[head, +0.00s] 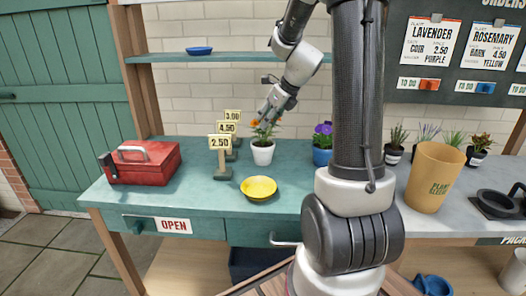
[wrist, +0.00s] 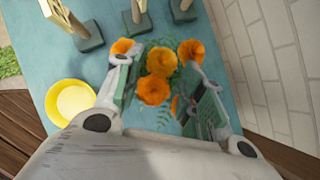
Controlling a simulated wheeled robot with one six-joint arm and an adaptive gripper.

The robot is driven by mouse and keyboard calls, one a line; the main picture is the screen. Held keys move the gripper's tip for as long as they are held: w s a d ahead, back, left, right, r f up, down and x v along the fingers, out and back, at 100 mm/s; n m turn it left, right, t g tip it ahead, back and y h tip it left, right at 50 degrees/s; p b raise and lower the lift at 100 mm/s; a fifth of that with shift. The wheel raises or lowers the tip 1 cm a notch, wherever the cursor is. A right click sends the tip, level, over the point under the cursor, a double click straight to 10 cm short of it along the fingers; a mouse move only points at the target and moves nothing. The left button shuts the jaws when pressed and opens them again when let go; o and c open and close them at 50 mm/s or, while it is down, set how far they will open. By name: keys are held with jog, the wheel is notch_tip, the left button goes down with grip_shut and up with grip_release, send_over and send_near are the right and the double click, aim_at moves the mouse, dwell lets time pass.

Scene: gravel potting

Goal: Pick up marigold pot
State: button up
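The marigold pot (head: 263,155) is a white pot with orange flowers and green leaves, standing upright on the teal table. My gripper (head: 268,112) is just above it, pointing down at the flowers. In the wrist view the orange marigold blooms (wrist: 154,90) lie between and around the two spread fingers of my gripper (wrist: 163,95). The fingers are apart, with green pads facing each other. The white pot is hidden under the flowers in the wrist view. I cannot tell whether the fingers touch the blooms.
A yellow bowl (head: 259,188) sits in front of the pot, also in the wrist view (wrist: 70,102). Price stands (head: 221,160) are to its left, beyond them a red toolbox (head: 144,163). A blue pot with purple flowers (head: 322,152) stands to the right. A shelf (head: 225,57) runs behind.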

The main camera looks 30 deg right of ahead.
aim_at(263, 142)
jog(key=x, duration=0.4)
grip_shut()
